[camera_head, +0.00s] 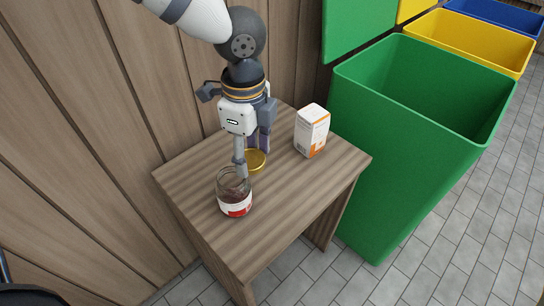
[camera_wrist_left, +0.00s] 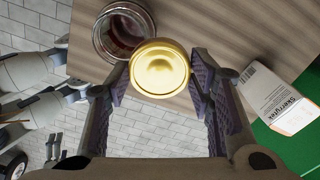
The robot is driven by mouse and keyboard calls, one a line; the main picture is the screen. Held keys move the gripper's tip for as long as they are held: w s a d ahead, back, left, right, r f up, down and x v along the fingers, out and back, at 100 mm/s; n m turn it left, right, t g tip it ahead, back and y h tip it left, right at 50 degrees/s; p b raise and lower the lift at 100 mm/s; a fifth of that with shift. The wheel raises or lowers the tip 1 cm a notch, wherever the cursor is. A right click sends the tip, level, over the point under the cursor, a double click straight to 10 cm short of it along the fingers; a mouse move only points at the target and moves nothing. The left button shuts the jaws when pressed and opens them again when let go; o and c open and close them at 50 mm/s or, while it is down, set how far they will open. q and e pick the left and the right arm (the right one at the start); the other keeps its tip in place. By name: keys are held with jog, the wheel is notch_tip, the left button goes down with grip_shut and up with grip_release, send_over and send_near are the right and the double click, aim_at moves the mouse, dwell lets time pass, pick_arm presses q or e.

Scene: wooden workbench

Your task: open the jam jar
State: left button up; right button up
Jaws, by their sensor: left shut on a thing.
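The jam jar (camera_head: 234,200) stands upright on the small wooden table, glass with a red and white label and dark red contents. Its mouth looks open, and it also shows in the left wrist view (camera_wrist_left: 117,32). The gold lid (camera_head: 256,161) is off the jar, just behind and right of it. My left gripper (camera_head: 250,165) points down and is shut on the lid, which sits between its fingertips in the left wrist view (camera_wrist_left: 160,70). The lid's height above the table is hard to tell.
A white and orange carton (camera_head: 312,131) stands at the table's back right. A large open green bin (camera_head: 400,160) is right of the table, with yellow (camera_head: 470,42) and blue bins beyond. A wooden wall (camera_head: 90,110) is close on the left. The table's front right is clear.

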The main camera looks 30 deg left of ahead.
pick_arm(q)
jog(key=w+f, duration=0.2)
jog(key=w+a+f+b, duration=0.1)
jog(key=w+f, duration=0.2)
jog(key=w+a+f+b, duration=0.1)
jog(key=w+f, duration=0.1)
jog(key=w, duration=0.1)
jog(key=shift+w+f, duration=0.15)
jog(key=shift+f, duration=0.2)
notch_tip(320, 180, down, 3)
jog(key=shift+w+f+b, duration=0.15)
jog(key=shift+b, duration=0.3)
pick_arm(e)
jog(key=shift+g, duration=0.5)
jog(key=s+f, duration=0.3)
jog(key=shift+f, duration=0.3)
pick_arm(q)
jog(key=o, duration=1.3)
notch_tip(320, 180, up, 12)
jog(key=shift+r+p, duration=0.1)
jog(key=shift+p, duration=0.75)
pick_arm(e)
jog(key=shift+w+r, duration=0.7)
jog(key=shift+r, duration=0.15)
